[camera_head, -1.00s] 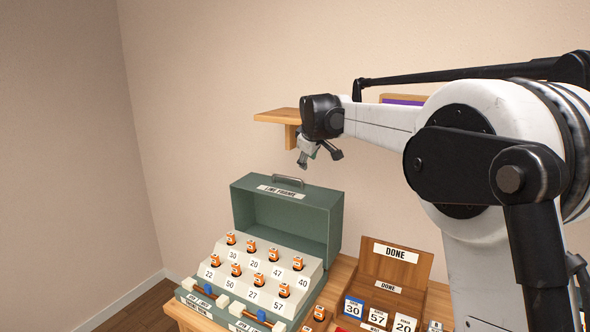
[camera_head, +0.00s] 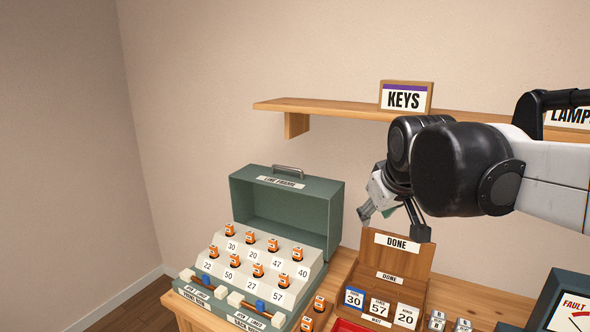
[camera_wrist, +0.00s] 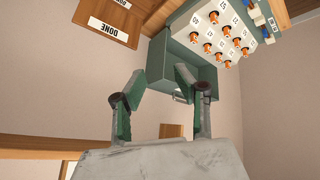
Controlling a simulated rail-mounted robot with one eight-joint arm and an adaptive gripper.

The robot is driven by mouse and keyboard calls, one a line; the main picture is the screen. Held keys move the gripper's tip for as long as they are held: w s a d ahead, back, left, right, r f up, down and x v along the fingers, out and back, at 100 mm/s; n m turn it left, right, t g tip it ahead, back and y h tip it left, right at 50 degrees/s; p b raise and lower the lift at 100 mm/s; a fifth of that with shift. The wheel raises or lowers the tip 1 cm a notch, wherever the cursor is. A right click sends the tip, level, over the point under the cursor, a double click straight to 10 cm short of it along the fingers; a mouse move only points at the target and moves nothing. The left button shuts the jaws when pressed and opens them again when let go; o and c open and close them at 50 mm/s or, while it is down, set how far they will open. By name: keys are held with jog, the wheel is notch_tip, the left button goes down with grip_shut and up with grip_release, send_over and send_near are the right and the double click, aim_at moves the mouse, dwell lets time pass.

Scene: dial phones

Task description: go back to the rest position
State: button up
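My gripper (camera_head: 393,222) hangs in the air above and in front of the wooden DONE box, to the right of the green line frame case. In the wrist view my gripper (camera_wrist: 160,92) has its two fingers spread wide with nothing between them. The green line frame case (camera_head: 335,215) stands open on the table, with several orange-topped plugs over numbered labels on its white steps. It also shows in the wrist view (camera_wrist: 160,62).
The DONE box (camera_head: 420,262) holds cards marked 30, 57 and 20. A shelf (camera_head: 340,109) with a KEYS sign (camera_head: 405,97) runs along the wall behind. A FAULT meter (camera_head: 570,305) stands at the right front. The air left of my gripper is clear.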

jog(key=s+d+f+m+b, duration=0.1)
jog(key=s+f+m, duration=0.1)
jog(key=s+f, duration=0.5)
jog(key=s+d+f+m+b, duration=0.1)
jog(key=s+d+f+m, duration=0.1)
jog(key=s+f, duration=0.6)
jog(key=s, duration=0.5)
jog(key=shift+d+f, duration=0.15)
jog(key=shift+f, duration=0.1)
dwell(5.8)
